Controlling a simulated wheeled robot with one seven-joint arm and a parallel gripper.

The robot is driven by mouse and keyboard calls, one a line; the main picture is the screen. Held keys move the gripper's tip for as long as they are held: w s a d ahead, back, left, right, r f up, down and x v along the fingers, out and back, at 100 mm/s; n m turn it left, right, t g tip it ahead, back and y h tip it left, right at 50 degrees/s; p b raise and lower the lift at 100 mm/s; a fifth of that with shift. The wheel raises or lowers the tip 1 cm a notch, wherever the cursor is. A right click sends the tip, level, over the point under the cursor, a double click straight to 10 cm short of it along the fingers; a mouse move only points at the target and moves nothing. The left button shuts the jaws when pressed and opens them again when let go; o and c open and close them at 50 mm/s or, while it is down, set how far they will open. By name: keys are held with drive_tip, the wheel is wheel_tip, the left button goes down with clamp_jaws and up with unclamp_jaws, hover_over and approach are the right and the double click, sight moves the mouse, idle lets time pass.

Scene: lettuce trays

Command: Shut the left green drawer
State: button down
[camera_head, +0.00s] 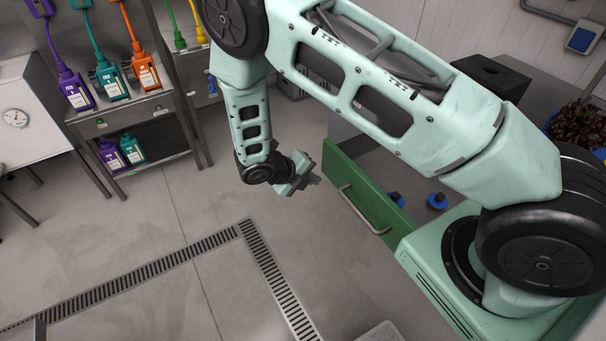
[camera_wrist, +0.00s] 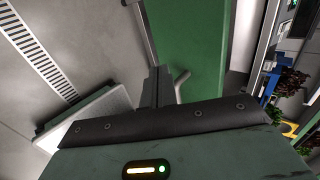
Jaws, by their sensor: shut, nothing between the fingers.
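A green drawer front (camera_head: 372,190) stands out from the grey unit behind my arm in the head view, so the drawer is open. A grey bar handle (camera_head: 362,212) runs along its outer face. Blue-based items lie in the space behind the front. My gripper (camera_head: 303,182) is shut and empty, just left of the front's far end. In the wrist view, a green panel (camera_wrist: 193,45) fills the upper middle, close beyond my shut fingers (camera_wrist: 158,84). I cannot tell whether the fingers touch it. My arm hides much of the drawer and its unit.
A metal rack (camera_head: 140,120) with coloured bottles and a white cabinet (camera_head: 30,120) stand at the left. A floor drain grating (camera_head: 150,268) crosses the open grey floor. A pale tray (camera_head: 381,333) shows at the bottom edge. Dark red lettuce (camera_head: 578,125) is at the right.

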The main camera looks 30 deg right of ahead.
sight(339, 177)
drive_tip(key=d, duration=0.1)
drive_tip(key=d+f+p, duration=0.1)
drive_tip(key=d, duration=0.1)
drive_tip(key=d+f, duration=0.1)
drive_tip(key=d, duration=0.1)
drive_tip(key=shift+d, duration=0.1)
drive_tip(key=shift+w+d+f, duration=0.1)
drive_tip(key=shift+d+f, duration=0.05)
drive_tip(key=shift+d, duration=0.5)
drive_tip(key=shift+d, duration=0.1)
